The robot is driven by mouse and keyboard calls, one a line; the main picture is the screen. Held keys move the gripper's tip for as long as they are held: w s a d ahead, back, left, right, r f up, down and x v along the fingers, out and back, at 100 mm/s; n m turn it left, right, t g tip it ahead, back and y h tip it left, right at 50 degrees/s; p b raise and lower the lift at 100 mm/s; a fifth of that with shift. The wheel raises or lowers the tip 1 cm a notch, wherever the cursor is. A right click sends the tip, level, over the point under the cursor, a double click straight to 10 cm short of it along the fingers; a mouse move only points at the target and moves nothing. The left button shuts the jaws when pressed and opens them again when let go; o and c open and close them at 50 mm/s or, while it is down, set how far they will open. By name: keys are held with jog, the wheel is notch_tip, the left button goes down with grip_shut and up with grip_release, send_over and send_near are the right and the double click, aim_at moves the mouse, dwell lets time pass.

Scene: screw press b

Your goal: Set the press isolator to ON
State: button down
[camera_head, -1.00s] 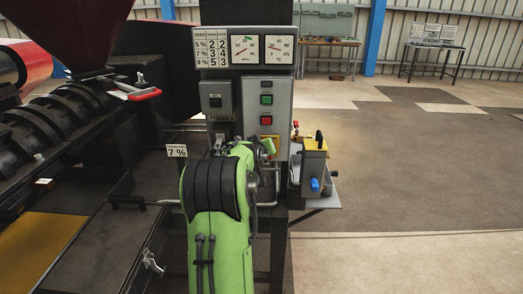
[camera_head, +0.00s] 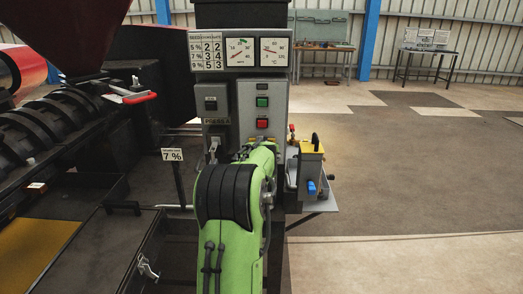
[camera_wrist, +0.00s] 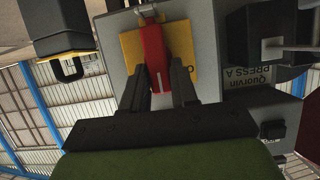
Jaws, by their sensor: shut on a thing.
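The isolator is a red handle (camera_wrist: 152,48) on a yellow plate (camera_wrist: 184,52), seen in the wrist view, which looks tilted and upside down. My gripper (camera_wrist: 158,76) has its two dark fingers on either side of the red handle and is shut on it. The handle lies roughly along the fingers, with a pale mark on its near end. Lettering on the plate is mostly hidden by a finger. In the head view, the grey control panel (camera_head: 246,100) stands behind my green arm, which hides the handle and the fingers; only a yellow sliver of plate shows.
A green button (camera_head: 262,102) and a red button (camera_head: 262,123) sit on the panel above my arm. A grey switch box (camera_head: 212,103) is left of them. A grey unit with a yellow top (camera_head: 311,150) stands close on the right. Open floor lies further right.

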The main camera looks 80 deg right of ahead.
jog(key=c, duration=1)
grip_release()
jog(key=shift+o, duration=0.2)
jog(key=v, duration=1.5)
jog(key=shift+s+a+p, duration=0.15)
jog(key=shift+a+p, duration=0.2)
jog(key=shift+p, duration=0.1)
jog(key=shift+r, duration=0.15)
